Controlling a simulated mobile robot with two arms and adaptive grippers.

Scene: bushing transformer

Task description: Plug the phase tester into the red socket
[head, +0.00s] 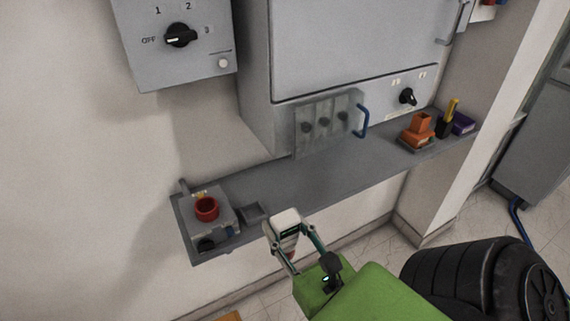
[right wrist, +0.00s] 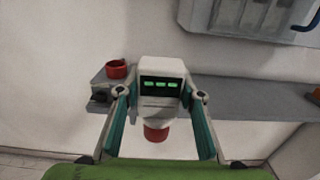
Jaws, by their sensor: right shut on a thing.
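The phase tester (head: 284,222) is a white block with a dark display and a red lower end. My right gripper (head: 292,248) is shut on it, in front of the shelf's front edge. In the right wrist view the tester (right wrist: 162,82) sits between the two fingers, its green display lit and its red end (right wrist: 156,133) pointing down. The red socket (head: 206,208) is a round red ring on a grey box at the shelf's left end. It also shows in the right wrist view (right wrist: 116,69), left of the tester and apart from it. My left gripper is not in view.
The grey shelf (head: 300,188) runs along the wall. A clear panel with knobs (head: 328,124) and a blue handle (head: 363,121) hang above it. An orange block (head: 418,130) and a purple box (head: 462,123) stand at its right end. A dial box (head: 178,62) is mounted upper left.

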